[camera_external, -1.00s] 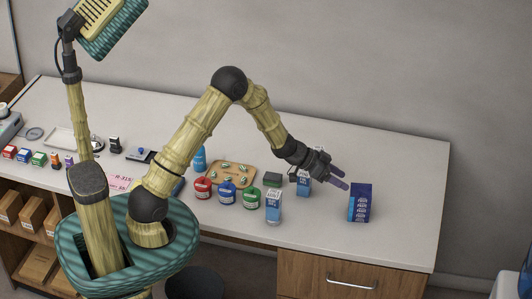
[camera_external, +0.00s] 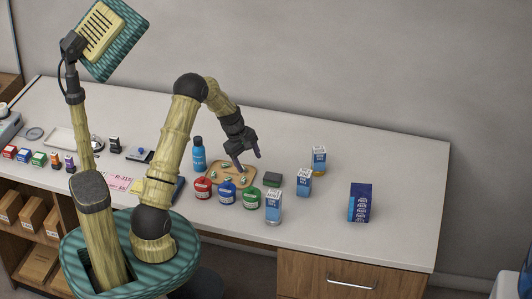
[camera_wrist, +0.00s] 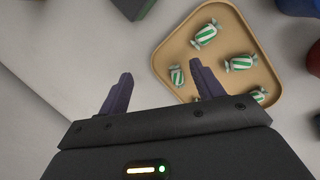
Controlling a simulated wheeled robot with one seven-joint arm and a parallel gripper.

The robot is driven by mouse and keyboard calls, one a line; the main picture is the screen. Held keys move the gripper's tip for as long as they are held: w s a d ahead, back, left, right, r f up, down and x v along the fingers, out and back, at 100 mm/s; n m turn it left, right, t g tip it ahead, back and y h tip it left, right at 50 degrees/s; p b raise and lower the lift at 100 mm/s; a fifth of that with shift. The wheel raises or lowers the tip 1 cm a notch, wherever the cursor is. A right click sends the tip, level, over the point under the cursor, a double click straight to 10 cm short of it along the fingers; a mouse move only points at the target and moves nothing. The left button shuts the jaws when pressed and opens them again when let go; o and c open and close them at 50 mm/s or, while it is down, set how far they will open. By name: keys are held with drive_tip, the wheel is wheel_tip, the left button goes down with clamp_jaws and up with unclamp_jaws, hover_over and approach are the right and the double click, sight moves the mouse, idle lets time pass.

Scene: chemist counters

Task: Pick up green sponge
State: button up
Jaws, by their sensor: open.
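A small dark block with a green side, which looks like the green sponge, lies on the counter (camera_external: 272,179) just right of the candy tray. In the wrist view this sponge (camera_wrist: 133,7) is cut off by the top edge. My gripper (camera_external: 248,159) is above the counter near the back right of the tray, up and left of the sponge. Its two purple fingers are apart with nothing between them. In the wrist view my gripper (camera_wrist: 161,70) has its right finger overlapping the tray's edge.
The tan tray (camera_wrist: 163,53) holds several green-striped candies. Red (camera_external: 202,188), blue (camera_external: 227,194) and green (camera_external: 251,198) jars stand in front. Cartons (camera_external: 304,182) stand right of the sponge, and a blue bottle (camera_external: 198,156) stands left. A dark blue box (camera_external: 360,203) is farther right.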

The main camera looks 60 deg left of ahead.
sight(271, 176)
drive_tip(key=shift+s+d+f+n+h, duration=0.15)
drive_tip(key=shift+s+n+h, duration=0.15)
drive_tip(key=shift+n+h, duration=0.4)
drive_tip(key=shift+d+n+t+h+b, duration=0.2)
drive_tip(key=shift+n+t+h+b, duration=0.25)
drive_tip(key=shift+n, duration=0.25)
drive_tip(key=r+n+t+h, duration=0.1)
drive_tip(key=w+r+n+t+h, duration=0.1)
drive_tip(key=r+n+t+h+b, duration=0.1)
drive_tip(key=shift+w+d+r+n+t, duration=0.25)
drive_tip(key=shift+w+r+n, duration=0.05)
drive_tip(key=shift+r, duration=0.1)
drive_tip(key=w+d+h, duration=0.1)
drive_tip(key=d, duration=0.1)
drive_tip(key=w+d+r+t+h, duration=0.1)
drive_tip(key=d, duration=0.2)
drive_tip(key=w+d+t+h, duration=0.1)
drive_tip(key=d, duration=0.1)
drive_tip(key=shift+w+d+r, duration=0.15)
drive_tip(key=shift+w+d, duration=0.05)
drive_tip(key=shift+d, duration=0.2)
drive_tip(key=shift+s, duration=0.1)
drive_tip(key=shift+a, duration=0.1)
drive_tip(key=shift+f+p, duration=0.35)
drive_tip(key=shift+f, duration=1.45)
